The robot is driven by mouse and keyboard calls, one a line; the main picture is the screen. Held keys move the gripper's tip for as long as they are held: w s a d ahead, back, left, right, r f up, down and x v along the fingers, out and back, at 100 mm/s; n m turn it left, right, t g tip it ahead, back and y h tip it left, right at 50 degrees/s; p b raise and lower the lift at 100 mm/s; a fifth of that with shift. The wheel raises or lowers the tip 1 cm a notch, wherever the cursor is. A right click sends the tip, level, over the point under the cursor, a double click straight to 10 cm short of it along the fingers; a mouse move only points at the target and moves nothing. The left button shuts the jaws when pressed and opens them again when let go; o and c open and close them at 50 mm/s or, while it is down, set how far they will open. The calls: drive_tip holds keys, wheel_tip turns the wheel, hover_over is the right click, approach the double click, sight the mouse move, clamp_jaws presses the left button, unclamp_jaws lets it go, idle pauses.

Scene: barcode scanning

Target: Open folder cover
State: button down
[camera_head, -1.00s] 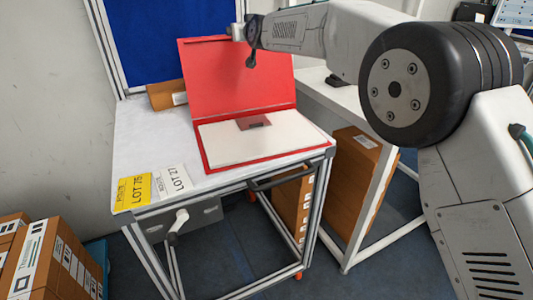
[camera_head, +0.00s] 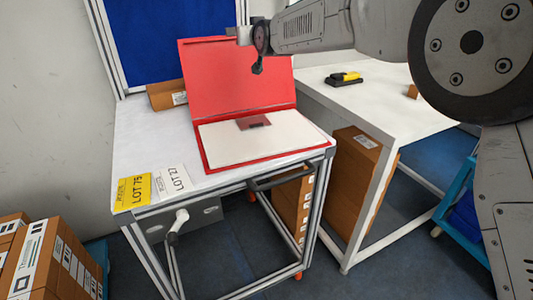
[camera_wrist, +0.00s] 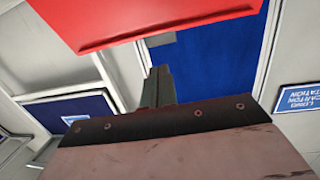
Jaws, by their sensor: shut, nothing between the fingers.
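The red folder (camera_head: 205,148) lies on the white table with its cover (camera_head: 225,85) raised and leaning back. White pages (camera_head: 220,144) show inside, with a small dark red patch (camera_head: 254,122) at their upper edge. My gripper (camera_head: 257,68) is shut and empty, in front of the upper right part of the raised cover. Whether it touches the cover is not clear. In the wrist view the cover (camera_wrist: 140,15) shows as a red sheet at the top, above the shut fingers (camera_wrist: 156,88).
A yellow LOT 75 card (camera_head: 133,191) and a white LOT 27 card (camera_head: 174,179) lie at the table's front left. A brown box (camera_head: 166,95) stands behind the folder. A second white table (camera_head: 385,105) at right carries a yellow-black device (camera_head: 344,79).

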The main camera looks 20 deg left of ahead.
drive_tip(key=v, duration=0.4)
drive_tip(key=shift+s+d+f, duration=0.2)
drive_tip(key=shift+f, duration=0.05)
drive_tip(key=shift+f, duration=0.1)
